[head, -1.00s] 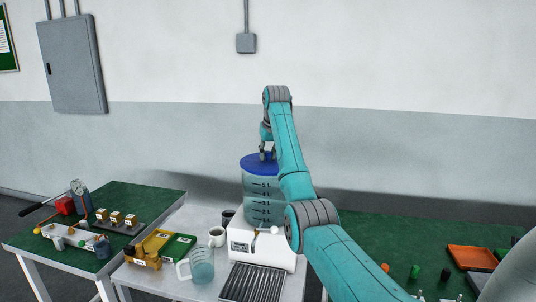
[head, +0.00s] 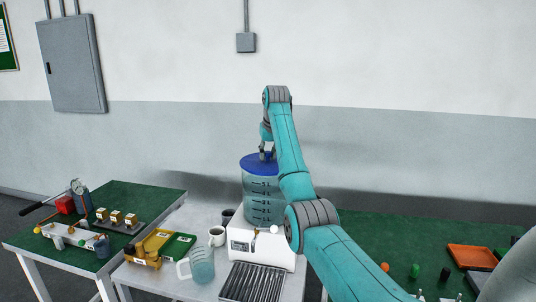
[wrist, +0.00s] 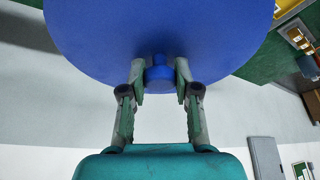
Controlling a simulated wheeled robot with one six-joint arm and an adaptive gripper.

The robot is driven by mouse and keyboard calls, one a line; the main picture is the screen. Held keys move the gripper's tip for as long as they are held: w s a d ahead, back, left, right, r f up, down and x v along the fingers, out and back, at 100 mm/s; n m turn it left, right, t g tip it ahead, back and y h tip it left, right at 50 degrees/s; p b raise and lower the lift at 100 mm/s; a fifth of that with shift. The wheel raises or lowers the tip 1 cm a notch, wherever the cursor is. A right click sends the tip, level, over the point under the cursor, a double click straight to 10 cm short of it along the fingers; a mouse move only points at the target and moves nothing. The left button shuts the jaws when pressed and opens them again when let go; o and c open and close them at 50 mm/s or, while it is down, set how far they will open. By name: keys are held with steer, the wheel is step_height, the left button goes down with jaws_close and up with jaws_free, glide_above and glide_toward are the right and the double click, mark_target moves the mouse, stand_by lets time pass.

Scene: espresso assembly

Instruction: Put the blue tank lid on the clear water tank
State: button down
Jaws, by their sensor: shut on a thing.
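The blue tank lid (head: 256,166) is at the top of the clear water tank (head: 264,201), which stands on the white espresso machine (head: 254,243). In the head view the lid looks level and seems to rest on the tank's rim; I cannot tell whether it touches all round. My gripper (head: 267,153) is above the lid, partly hidden by my arm. In the wrist view the lid (wrist: 160,30) fills the top of the picture, and my gripper (wrist: 160,78) is shut on its blue knob (wrist: 159,73). The tank is hidden behind the lid there.
A yellow and green tray (head: 178,246) is further left. A green table (head: 130,196) with small parts stands at the left. An orange tray (head: 470,258) is at the right.

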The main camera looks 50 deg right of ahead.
steer(key=shift+f, duration=0.8)
stand_by(1.4)
steer(key=shift+c, duration=2.2)
jaws_free()
steer(key=shift+v, duration=3.5)
